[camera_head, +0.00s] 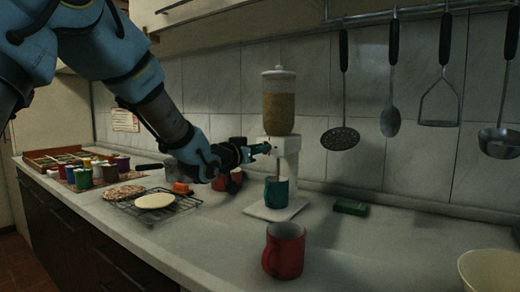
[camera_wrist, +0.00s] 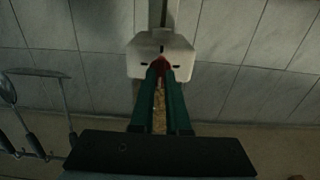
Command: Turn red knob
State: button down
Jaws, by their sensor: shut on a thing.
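A white dispenser (camera_head: 288,150) with a clear jar of tan grain (camera_head: 278,105) stands against the tiled wall. My gripper (camera_head: 264,148) reaches it from the left. In the wrist view its two green fingers (camera_wrist: 160,75) are closed around the red knob (camera_wrist: 159,63), which sits at the dispenser's white body (camera_wrist: 162,45). The fingers hide much of the knob, and its exact angle cannot be told. A teal mug (camera_head: 276,193) stands on the dispenser's white base (camera_head: 290,210). A tan, grainy strip (camera_wrist: 159,110) shows between the fingers.
A red mug (camera_head: 284,252) stands in front, and another red item (camera_head: 228,183) is partly hidden behind my gripper. A wire rack (camera_head: 150,203) with flat rounds and several colourful cups (camera_head: 84,178) are left. A green box (camera_head: 350,207) and cream bowl (camera_head: 490,270) are right. Utensils hang above.

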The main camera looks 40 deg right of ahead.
jog(key=shift+f+b, duration=0.1)
jog(key=shift+b, duration=0.3)
jog(key=shift+s+d+f+m+b, duration=0.1)
jog(key=shift+m+b, duration=4.3)
jog(key=shift+b, duration=0.4)
jog(key=shift+s+f+m+b, duration=0.1)
jog(key=shift+m+b, duration=4.3)
jog(key=shift+b, duration=0.4)
jog(key=shift+r, duration=0.1)
jog(key=c, duration=0.9)
grip_release()
